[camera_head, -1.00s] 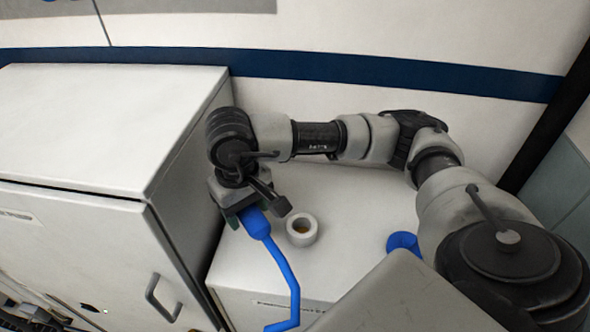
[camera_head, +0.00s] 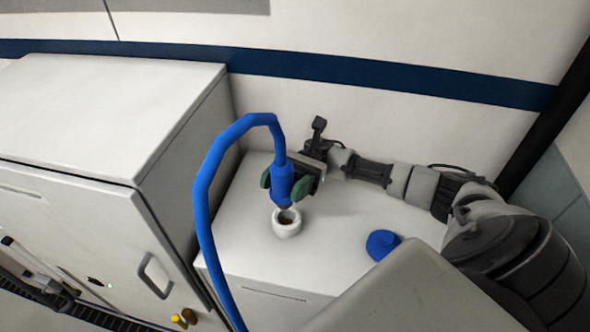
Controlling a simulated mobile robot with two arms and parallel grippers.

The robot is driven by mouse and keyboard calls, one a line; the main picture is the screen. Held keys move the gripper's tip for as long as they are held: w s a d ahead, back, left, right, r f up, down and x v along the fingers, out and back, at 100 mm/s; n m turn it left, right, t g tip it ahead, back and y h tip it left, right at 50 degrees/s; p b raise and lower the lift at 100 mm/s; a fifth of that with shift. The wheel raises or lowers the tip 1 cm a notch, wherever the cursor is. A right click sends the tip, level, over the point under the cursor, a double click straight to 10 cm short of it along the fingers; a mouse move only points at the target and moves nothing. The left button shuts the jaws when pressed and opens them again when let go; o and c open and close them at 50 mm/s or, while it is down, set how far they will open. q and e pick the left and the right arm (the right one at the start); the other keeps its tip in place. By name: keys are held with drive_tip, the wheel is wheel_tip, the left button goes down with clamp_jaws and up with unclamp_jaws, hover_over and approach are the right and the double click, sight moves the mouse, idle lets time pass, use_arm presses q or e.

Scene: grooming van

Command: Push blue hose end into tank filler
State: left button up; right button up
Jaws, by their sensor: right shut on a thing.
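My right gripper (camera_head: 287,183) is shut on the thick end of the blue hose (camera_head: 208,227), with a green finger pad on each side. The hose end points down, and its narrow dark tip is right over the white ring-shaped tank filler (camera_head: 286,229). Whether the tip is just above the opening or slightly inside it, I cannot tell. The filler stands on the white tank top (camera_head: 330,262). The hose arches up from the gripper and runs down past the tank's left front edge. My left gripper is not in view.
A tall white cabinet (camera_head: 95,110) with a handle stands close on the left. A blue round piece (camera_head: 382,244) lies on the tank top, right of the filler. A wall with a dark blue stripe (camera_head: 370,88) is behind. Yellow fittings (camera_head: 184,318) show at the lower left.

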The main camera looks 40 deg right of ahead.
drive_tip(key=shift+w+d+r+t+y, duration=0.1)
drive_tip(key=shift+d+t+y, duration=0.2)
drive_tip(key=shift+d, duration=0.2)
drive_tip(key=shift+w, duration=0.1)
drive_tip(key=shift+w+a+f+b, duration=0.15)
drive_tip(key=shift+f+b, duration=0.25)
drive_tip(key=shift+f, duration=0.4)
drive_tip(key=shift+f+b, duration=0.5)
drive_tip(key=shift+f, duration=1.1)
drive_tip(key=shift+b, duration=0.65)
drive_tip(key=shift+f, duration=0.15)
drive_tip(key=shift+f+b, duration=0.1)
drive_tip(key=shift+b, duration=0.6)
